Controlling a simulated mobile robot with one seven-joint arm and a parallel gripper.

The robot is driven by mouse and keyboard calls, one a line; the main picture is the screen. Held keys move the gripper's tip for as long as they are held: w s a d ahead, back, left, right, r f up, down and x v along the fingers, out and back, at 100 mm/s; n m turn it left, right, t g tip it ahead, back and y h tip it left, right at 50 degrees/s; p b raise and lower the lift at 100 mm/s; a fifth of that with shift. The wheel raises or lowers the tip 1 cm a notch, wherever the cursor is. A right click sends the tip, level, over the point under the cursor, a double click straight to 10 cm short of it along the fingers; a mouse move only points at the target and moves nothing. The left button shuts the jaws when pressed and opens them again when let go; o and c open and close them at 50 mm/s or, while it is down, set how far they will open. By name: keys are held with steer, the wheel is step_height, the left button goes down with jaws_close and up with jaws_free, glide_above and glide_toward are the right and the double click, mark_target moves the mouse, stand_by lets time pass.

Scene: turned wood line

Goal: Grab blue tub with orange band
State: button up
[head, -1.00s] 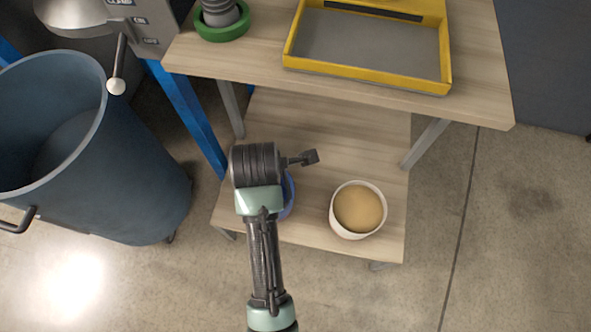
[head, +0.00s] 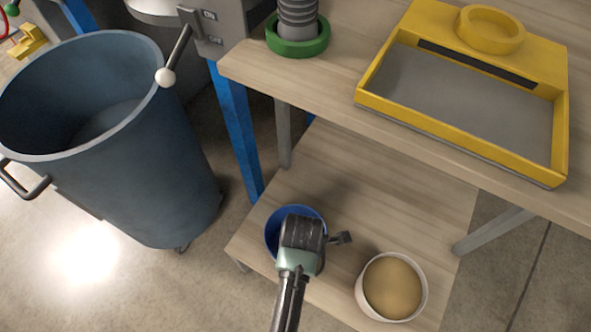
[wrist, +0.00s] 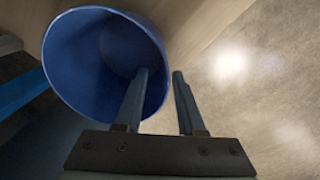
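A blue tub (head: 276,229) stands on the lower wooden shelf, partly hidden behind my arm in the head view. In the wrist view the open blue tub (wrist: 72,62) fills the upper left, its hollow inside facing the camera. No orange band shows in either view. My gripper (wrist: 159,72) is open, with its fingers apart at the tub's right rim. The left finger overlaps the tub's inside and the right finger is outside the rim. I cannot tell whether either finger touches the wall. In the head view my wrist hides the fingers.
A white tub with tan contents (head: 392,287) stands to the right on the lower shelf (head: 370,190). The upper tabletop (head: 340,92) holds a yellow tray (head: 450,132) and a green ring (head: 298,47). A large blue-grey bin (head: 150,170) stands at left.

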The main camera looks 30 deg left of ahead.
steer(key=f+b, duration=0.1)
steer(key=f, duration=0.1)
steer(key=f+b, duration=0.1)
steer(key=f, duration=0.1)
steer(key=shift+s+d+b, duration=0.1)
steer(key=shift+d+b, duration=0.2)
steer(key=shift+f, duration=0.5)
steer(key=shift+r, duration=0.1)
jaws_close()
stand_by(0.5)
